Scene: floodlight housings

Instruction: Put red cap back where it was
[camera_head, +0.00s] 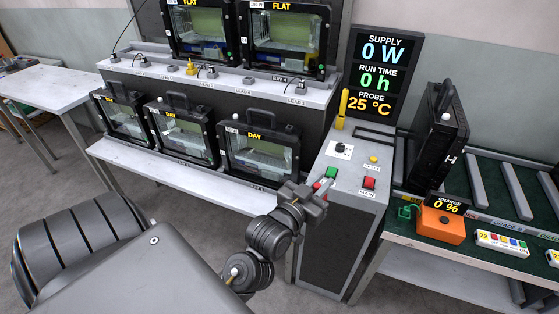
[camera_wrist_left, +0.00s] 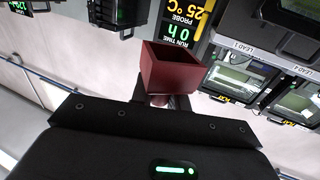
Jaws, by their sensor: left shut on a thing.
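My left gripper (camera_head: 314,194) is at the front left edge of the grey console. It is shut on the red cap (camera_wrist_left: 172,72), a dark red, box-like piece with a hollow open end that fills the middle of the left wrist view. In the head view only a small red bit of the cap (camera_head: 322,184) shows at the fingertips, close to a green button (camera_head: 331,172). Whether the cap touches the console top cannot be told. My right gripper is not in view.
The console top (camera_head: 350,170) also bears a red button (camera_head: 370,183), a yellow button (camera_head: 374,159), a knob (camera_head: 341,149) and an upright yellow probe (camera_head: 342,105). A display (camera_head: 383,75) stands behind. Floodlight housings (camera_head: 260,150) line the bench at left; an orange box (camera_head: 441,225) lies right.

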